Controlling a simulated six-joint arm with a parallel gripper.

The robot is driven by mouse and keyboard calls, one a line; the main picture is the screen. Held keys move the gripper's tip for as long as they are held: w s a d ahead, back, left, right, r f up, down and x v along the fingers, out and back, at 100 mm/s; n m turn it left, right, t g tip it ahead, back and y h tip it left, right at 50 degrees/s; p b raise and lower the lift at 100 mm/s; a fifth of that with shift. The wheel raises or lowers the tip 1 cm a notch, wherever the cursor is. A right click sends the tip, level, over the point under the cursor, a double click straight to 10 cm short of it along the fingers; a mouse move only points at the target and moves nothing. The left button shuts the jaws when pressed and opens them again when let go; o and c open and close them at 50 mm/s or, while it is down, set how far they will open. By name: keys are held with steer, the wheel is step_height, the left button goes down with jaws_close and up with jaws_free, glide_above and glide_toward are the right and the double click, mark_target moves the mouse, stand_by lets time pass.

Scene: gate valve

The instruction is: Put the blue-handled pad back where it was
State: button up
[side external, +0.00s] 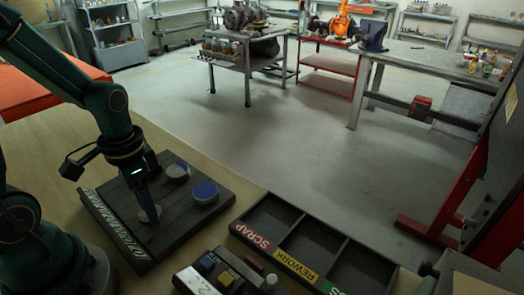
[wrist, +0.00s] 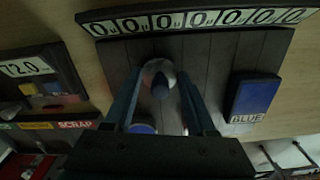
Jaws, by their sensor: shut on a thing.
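My gripper (side external: 149,207) points down over the dark slatted board (side external: 168,237). Its fingers (wrist: 160,92) close on a small round pale pad (wrist: 158,66), which also shows at the fingertips in the side view (side external: 151,214). The pad is on or just above the board; I cannot tell which. Its handle is covered by the fingers and its colour is unclear. Two other round pieces with bluish tops stand on the board, one farther back (side external: 178,172) and one to the right (side external: 205,191). A blue block marked BLUE (wrist: 255,97) lies right of the fingers in the wrist view.
A strip of repeated characters (side external: 115,222) runs along the board's left edge. A dark divided tray (side external: 310,243) with SCRAP and REWORK labels stands to the right. A box with buttons (side external: 215,272) sits in front. Bare tabletop (side external: 40,160) shows behind the board.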

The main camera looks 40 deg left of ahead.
steer(key=shift+f, duration=0.3)
steer(key=o, duration=1.2)
steer(key=shift+r, duration=0.1)
step_height(320, 180, up, 12)
steer(key=shift+f, duration=0.1)
steer(key=shift+s+d+r+n+t, duration=0.15)
steer(key=shift+s+d+n+t, duration=0.2)
steer(key=shift+d+t, duration=0.7)
steer(key=shift+s+d+r+n+t, duration=0.2)
steer(key=shift+d+n+t, duration=0.1)
steer(key=shift+d+t, duration=0.7)
steer(key=shift+s+d+r+n+t, duration=0.15)
steer(key=shift+s+d+n+t, duration=0.2)
steer(key=shift+d+t, duration=0.65)
steer(key=shift+d+g, duration=0.25)
